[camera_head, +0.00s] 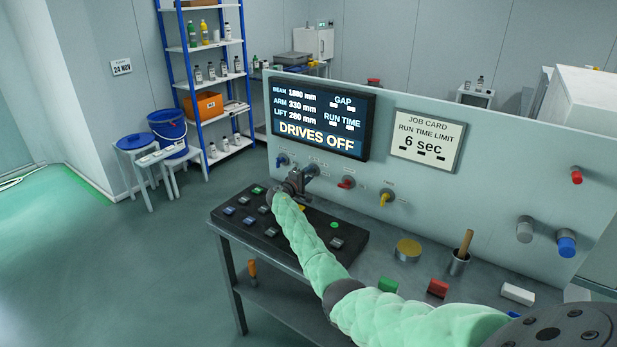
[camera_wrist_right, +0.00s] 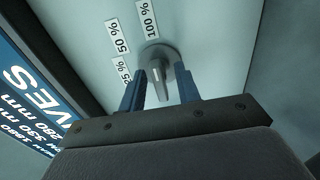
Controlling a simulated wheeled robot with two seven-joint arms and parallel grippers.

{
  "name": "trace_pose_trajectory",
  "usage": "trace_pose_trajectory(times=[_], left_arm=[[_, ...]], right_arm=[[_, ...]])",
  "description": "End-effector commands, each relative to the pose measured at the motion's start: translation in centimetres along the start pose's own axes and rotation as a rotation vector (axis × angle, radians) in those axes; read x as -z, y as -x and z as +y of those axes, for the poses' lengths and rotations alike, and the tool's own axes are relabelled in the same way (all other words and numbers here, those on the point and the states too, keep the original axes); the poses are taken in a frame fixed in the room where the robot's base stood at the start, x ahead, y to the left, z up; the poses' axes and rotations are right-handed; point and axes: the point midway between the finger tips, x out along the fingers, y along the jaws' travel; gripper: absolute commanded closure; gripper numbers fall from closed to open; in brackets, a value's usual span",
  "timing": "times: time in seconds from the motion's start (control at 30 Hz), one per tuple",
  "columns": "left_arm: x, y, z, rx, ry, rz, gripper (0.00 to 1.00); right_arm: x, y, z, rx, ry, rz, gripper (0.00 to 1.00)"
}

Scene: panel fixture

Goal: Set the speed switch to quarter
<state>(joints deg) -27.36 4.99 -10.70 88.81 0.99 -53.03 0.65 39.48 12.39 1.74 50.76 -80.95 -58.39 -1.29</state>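The speed switch is a grey rotary knob (camera_wrist_right: 156,54) with a lever-like handle on the pale panel. Labels reading 25 % (camera_wrist_right: 121,70), 50 % (camera_wrist_right: 117,36) and 100 % (camera_wrist_right: 147,19) stand around it in the right wrist view. I cannot tell which label it is set to. My right gripper (camera_wrist_right: 160,88) is open, its two blue fingers on either side of the handle with gaps showing. In the head view the right gripper (camera_head: 297,182) is at the panel below the display, partly covering the knob (camera_head: 312,169). My left gripper is not in view.
The display (camera_head: 320,115) reads DRIVES OFF. A job card (camera_head: 427,140) hangs beside it. A blue knob (camera_head: 283,160), a red knob (camera_head: 346,182) and a yellow knob (camera_head: 386,197) flank the switch. A black button box (camera_head: 345,240) lies below on the bench.

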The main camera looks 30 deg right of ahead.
Motion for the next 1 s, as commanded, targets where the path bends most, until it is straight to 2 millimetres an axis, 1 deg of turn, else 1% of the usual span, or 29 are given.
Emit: trace_pose_trajectory(times=[0.1, 0.3, 0.33, 0.4, 0.5, 0.77, 1.0], left_arm=[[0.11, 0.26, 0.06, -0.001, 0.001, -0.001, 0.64], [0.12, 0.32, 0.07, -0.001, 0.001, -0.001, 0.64], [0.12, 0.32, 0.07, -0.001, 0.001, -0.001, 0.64], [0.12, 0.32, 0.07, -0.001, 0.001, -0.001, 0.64], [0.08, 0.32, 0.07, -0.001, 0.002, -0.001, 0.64], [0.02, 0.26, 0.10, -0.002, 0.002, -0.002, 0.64], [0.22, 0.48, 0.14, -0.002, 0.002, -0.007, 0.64]], right_arm=[[0.01, -0.33, 0.03, 0.000, 0.000, 0.000, 0.67], [0.01, -0.34, 0.05, 0.000, 0.000, 0.000, 0.67], [0.01, -0.34, 0.05, 0.000, 0.000, 0.000, 0.69], [0.01, -0.33, 0.04, 0.000, 0.000, 0.000, 0.83], [0.01, -0.32, 0.03, 0.000, 0.000, 0.000, 1.00], [0.00, -0.31, -0.03, 0.001, 0.011, 0.000, 1.00], [0.04, -0.25, -0.13, 0.001, 0.100, 0.002, 1.00]])
